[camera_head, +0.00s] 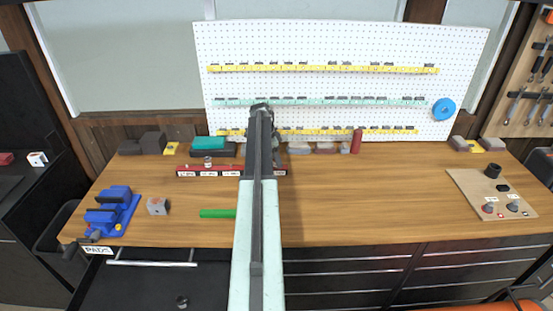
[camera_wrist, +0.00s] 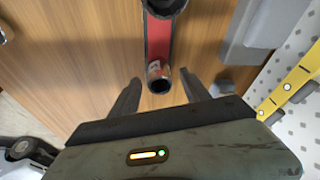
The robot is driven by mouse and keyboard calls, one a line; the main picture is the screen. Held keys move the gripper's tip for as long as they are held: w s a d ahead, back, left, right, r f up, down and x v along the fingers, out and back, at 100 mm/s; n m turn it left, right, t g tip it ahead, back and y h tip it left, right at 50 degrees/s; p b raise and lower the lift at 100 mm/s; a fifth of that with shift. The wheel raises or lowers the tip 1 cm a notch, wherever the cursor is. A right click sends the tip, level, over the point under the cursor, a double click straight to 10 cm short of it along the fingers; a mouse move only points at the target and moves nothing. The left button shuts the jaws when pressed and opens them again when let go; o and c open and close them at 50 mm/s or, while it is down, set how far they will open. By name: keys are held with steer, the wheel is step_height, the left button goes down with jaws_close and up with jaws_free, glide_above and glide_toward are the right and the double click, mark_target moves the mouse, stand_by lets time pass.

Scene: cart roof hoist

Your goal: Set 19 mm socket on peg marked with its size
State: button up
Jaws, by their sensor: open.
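A red rail (camera_head: 215,172) with white size labels lies on the bench left of centre, partly hidden by my arm. A small socket (camera_head: 207,162) stands on it. In the wrist view the red rail (camera_wrist: 158,38) runs up the picture, with a larger dark socket (camera_wrist: 163,6) at the top edge. My gripper (camera_wrist: 161,82) is open. A small metal socket or peg (camera_wrist: 158,76) with a dark round opening shows between its fingers, with gaps on both sides. I cannot read any size there, nor tell which piece is 19 mm. The head view does not show the fingers clearly.
A wooden board (camera_head: 465,185) with dark pieces and labels lies at the right. A blue vise (camera_head: 112,210), a grey block (camera_head: 158,206) and a green bar (camera_head: 215,214) are at the left. A pegboard (camera_head: 340,45) stands behind.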

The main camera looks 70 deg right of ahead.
steer(key=p+v, duration=0.7)
steer(key=shift+r, duration=0.35)
steer(key=shift+w, duration=0.1)
